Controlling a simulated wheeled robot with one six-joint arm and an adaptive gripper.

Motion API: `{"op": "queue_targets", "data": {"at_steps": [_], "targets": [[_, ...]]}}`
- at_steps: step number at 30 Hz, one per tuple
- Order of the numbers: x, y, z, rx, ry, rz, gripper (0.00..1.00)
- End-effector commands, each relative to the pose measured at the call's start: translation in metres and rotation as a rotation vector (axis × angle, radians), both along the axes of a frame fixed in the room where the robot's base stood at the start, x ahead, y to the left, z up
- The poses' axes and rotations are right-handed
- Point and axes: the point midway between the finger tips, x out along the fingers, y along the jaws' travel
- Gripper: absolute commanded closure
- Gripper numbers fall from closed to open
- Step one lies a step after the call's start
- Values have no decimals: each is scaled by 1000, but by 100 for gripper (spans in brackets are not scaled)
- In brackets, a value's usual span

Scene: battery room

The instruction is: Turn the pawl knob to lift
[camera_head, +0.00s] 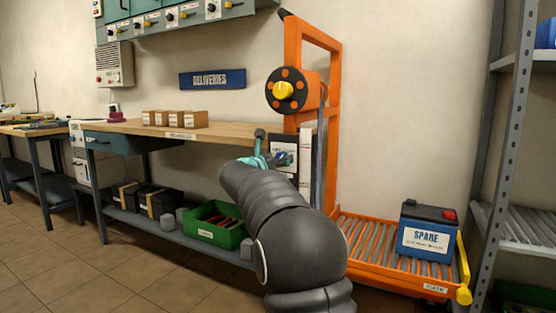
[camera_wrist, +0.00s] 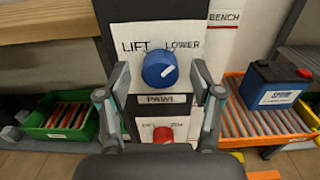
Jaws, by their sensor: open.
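The blue pawl knob (camera_wrist: 160,70) is on a white panel (camera_wrist: 124,40) marked LIFT on the left and LOWER on the right, above a PAWL label (camera_wrist: 160,98). Its white pointer line slants up and right, toward LOWER. My gripper (camera_wrist: 161,73) is open, with one finger on each side of the knob. Gaps show between fingers and knob; depth is hard to judge. In the head view, my gripper (camera_head: 266,153) is at the panel on the orange hoist frame (camera_head: 333,130), and my arm hides part of it.
A red knob (camera_wrist: 163,134) sits lower on the panel, its label partly hidden. An orange roller tray (camera_head: 375,245) with the SPARE battery (camera_head: 427,232) is at right. A wooden bench (camera_head: 222,130) is at left, with a green bin (camera_head: 205,232) below. A grey shelf (camera_head: 505,150) stands far right.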

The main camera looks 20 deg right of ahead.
Motion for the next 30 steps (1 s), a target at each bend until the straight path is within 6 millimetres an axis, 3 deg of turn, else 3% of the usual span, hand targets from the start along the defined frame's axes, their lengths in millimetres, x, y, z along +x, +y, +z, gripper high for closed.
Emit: {"op": "queue_targets", "data": {"at_steps": [1,6,8,9,20,30], "targets": [[0,0,0,0,0,0,34],[0,0,0,0,0,0,77],[0,0,0,0,0,0,92],[0,0,0,0,0,0,94],[0,0,1,-34,43,0,94],[1,0,3,-184,236,-1,94]]}}
